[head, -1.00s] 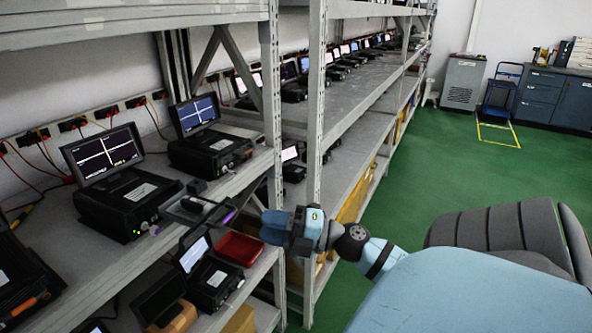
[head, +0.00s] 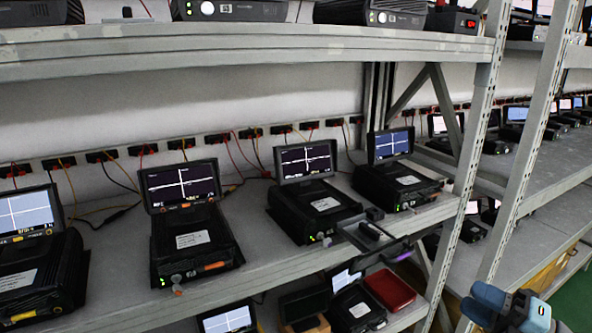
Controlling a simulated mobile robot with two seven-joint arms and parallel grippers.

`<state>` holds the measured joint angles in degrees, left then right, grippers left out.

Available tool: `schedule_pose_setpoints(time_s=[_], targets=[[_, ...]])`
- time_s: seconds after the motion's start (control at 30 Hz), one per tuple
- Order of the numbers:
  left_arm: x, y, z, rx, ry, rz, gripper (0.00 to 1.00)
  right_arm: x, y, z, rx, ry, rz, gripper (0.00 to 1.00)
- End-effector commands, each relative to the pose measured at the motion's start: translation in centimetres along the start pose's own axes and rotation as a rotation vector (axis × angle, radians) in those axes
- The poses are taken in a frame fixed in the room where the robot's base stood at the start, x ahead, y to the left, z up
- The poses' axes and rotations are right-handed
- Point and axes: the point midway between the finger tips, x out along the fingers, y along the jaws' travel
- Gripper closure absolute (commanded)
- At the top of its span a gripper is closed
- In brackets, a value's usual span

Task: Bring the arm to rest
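My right gripper (head: 486,304) shows at the lower right corner of the head view, light blue with a dark wrist behind it. It is in front of the rack, to the right of the red bin. I see nothing held in it, but the angle hides whether its fingers are open or shut. My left gripper is not in view.
The rack's middle shelf (head: 120,262) holds several black test units with lit screens. A small grey tray (head: 366,236) with a dark item juts out at the shelf's front edge. A rack upright (head: 470,190) stands near my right gripper.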

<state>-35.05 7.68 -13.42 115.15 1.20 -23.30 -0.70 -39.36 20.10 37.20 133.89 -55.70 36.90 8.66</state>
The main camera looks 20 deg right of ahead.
Motion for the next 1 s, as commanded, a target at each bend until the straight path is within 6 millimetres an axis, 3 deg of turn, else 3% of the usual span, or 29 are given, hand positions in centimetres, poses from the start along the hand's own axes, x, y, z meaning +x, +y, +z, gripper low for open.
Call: schedule_pose_setpoints(time_s=[0.13, 0.2, 0.27, 0.33, 0.43, 0.5, 0.6, 0.7, 0.8, 1.0], targets=[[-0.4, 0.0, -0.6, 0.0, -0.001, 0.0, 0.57, 0.5, -0.2, 0.1, 0.067, -0.032, 0.025, 0.65], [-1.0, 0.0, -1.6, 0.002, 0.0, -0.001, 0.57, 1.2, -1.0, 0.1, 0.19, -0.093, 0.062, 0.65], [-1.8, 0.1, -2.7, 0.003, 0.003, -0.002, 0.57, 2.0, -2.5, 0.0, 0.351, -0.176, 0.093, 0.65], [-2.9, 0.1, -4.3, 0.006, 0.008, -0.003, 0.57, 3.2, -5.6, -1.1, 0.592, -0.301, 0.101, 0.65], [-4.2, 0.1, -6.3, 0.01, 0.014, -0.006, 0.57, 4.8, -11.9, -5.1, 0.951, -0.484, 0.026, 0.65], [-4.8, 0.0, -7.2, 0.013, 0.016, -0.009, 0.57, 5.5, -15.7, -8.9, 1.143, -0.573, -0.063, 0.65], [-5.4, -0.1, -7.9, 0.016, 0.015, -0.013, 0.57, 6.2, -19.5, -14.6, 1.345, -0.657, -0.201, 0.65], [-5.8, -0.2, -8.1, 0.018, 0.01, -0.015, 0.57, 6.4, -21.7, -19.3, 1.477, -0.704, -0.322, 0.65], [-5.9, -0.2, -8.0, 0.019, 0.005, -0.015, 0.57, 6.5, -22.9, -22.5, 1.554, -0.727, -0.405, 0.65], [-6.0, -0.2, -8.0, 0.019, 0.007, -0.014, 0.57, 6.4, -23.7, -24.5, 1.598, -0.74, -0.458, 0.65]])
